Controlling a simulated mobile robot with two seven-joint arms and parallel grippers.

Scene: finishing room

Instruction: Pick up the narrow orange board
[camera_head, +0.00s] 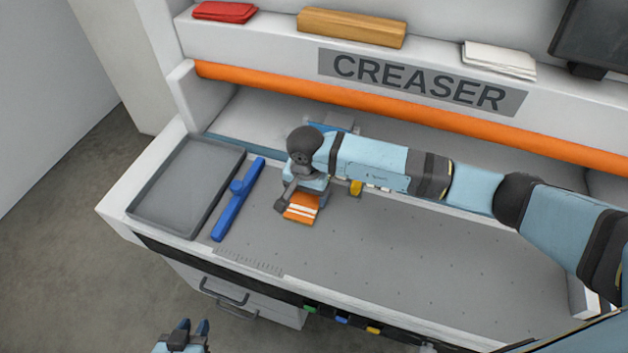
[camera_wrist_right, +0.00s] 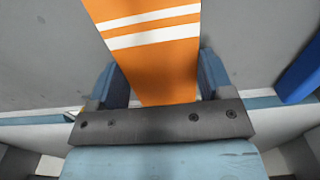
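The narrow orange board (camera_head: 300,209) has white stripes and lies on the grey bed of the creaser, right of the blue bar. My right gripper (camera_head: 297,196) is over it, and the arm partly hides its far end. In the right wrist view, the orange board (camera_wrist_right: 160,60) runs between the two blue fingers of my right gripper (camera_wrist_right: 165,80). The fingers are spread, one along each edge, very close to the board; firm contact is not clear. My left gripper (camera_head: 190,329) is low at the bottom edge, empty, with its fingertips apart.
A blue bar with a knob (camera_head: 230,211) and a grey tray (camera_head: 141,209) lie to the left. A red item (camera_head: 224,11), a wooden block (camera_head: 350,27) and white sheets (camera_head: 499,59) sit on the upper ledge. The bed's front right (camera_head: 430,265) is clear.

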